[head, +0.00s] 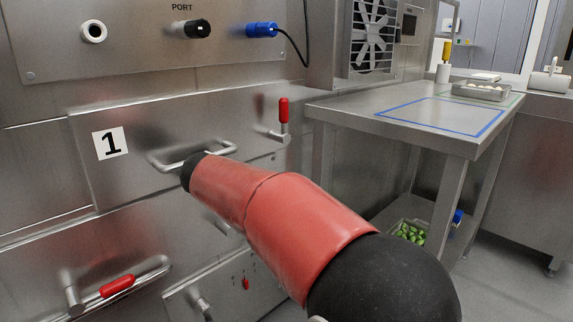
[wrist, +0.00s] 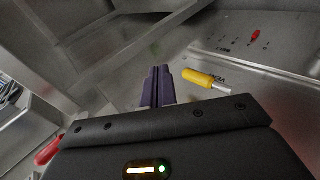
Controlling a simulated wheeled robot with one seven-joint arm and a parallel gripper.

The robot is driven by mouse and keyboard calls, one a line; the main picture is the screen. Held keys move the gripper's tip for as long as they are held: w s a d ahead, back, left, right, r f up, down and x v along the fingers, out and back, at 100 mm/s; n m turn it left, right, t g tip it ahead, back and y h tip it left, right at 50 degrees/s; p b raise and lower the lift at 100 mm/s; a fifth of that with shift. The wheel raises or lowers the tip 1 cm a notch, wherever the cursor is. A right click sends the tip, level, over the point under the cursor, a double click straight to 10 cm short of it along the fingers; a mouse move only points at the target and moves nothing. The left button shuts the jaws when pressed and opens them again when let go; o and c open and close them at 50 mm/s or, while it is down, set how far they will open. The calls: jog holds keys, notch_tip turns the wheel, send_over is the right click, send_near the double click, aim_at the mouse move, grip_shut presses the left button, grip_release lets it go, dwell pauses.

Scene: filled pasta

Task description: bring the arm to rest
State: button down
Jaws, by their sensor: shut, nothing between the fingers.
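My red and black arm reaches from the lower right of the head view toward the steel machine front, its far end in front of the bar handle (head: 170,166) of the panel marked 1. My gripper is hidden in the head view. In the wrist view my gripper (wrist: 157,72) shows with its two dark purple fingers together and nothing between them. A yellow-handled part (wrist: 205,79) with a metal end is to the right of the fingers, apart from them in the picture.
A red-handled lever (head: 283,112) stands right of the panel, and another red grip (head: 117,286) is at lower left. A blue plug (head: 261,30) with a black cable is above. A steel table (head: 400,105) stands at right, with a tray (head: 480,92) on it.

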jog(key=s+d+r+m+g+y+p, duration=0.1)
jog(key=s+d+m+g, duration=0.1)
jog(key=s+d, duration=0.6)
jog(key=s+d+r+m+g+y+p, duration=0.1)
jog(key=s+d+r+m+p, duration=0.2)
jog(key=d, duration=0.9)
jog(key=s+d+f+m+y, duration=0.1)
jog(key=s+d+f+m, duration=0.1)
jog(key=s, duration=0.7)
jog(key=s+d+f+m+y+p, duration=0.1)
jog(key=s+d+f+m, duration=0.2)
jog(key=s, duration=0.6)
jog(key=shift+d+f+y, duration=0.35)
jog(key=shift+d+y, duration=0.05)
jog(key=shift+d, duration=0.05)
